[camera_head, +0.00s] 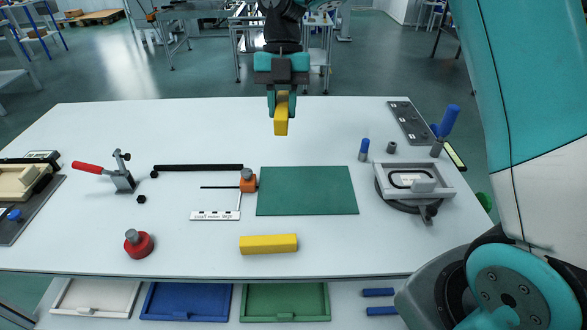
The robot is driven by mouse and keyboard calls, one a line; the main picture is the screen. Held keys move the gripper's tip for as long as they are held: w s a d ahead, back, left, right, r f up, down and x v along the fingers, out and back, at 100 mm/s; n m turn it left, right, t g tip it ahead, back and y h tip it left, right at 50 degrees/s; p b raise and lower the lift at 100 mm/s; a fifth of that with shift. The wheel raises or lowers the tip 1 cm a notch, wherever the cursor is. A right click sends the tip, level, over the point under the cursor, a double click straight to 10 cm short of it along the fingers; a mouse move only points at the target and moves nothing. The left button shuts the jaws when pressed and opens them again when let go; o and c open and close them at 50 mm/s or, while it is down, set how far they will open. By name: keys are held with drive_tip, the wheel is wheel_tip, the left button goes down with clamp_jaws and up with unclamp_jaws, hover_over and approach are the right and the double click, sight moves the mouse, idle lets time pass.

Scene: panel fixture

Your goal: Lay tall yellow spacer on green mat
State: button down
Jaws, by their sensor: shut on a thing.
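My gripper (281,104) is shut on a yellow block (281,126), which hangs between the fingers and extends below them. I take it to be the tall yellow spacer; its upper part is partly hidden by the fingers. It is held in the air, apart from the table, over the far middle. The green mat (307,190) lies flat and empty on the table, nearer the front than the gripper in the picture. A second yellow block (268,244) lies on its side on the table, in front of the mat's left part and clear of it.
An orange-based gauge (248,182) stands close to the mat's left edge. A grey fixture (413,181) and a blue-topped pin (364,149) are to the right. A toggle clamp (122,174), black bar (198,168) and red knob (139,244) are to the left.

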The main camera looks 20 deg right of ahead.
sight(285, 193)
drive_tip(key=shift+w+d+f, duration=0.1)
drive_tip(key=shift+w, duration=0.1)
wheel_tip(285, 193, down, 19)
drive_tip(key=shift+f+b, duration=0.15)
drive_tip(key=shift+b, duration=0.2)
drive_tip(key=shift+f, duration=0.2)
drive_tip(key=c, duration=0.9)
unclamp_jaws()
drive_tip(key=shift+r, duration=0.2)
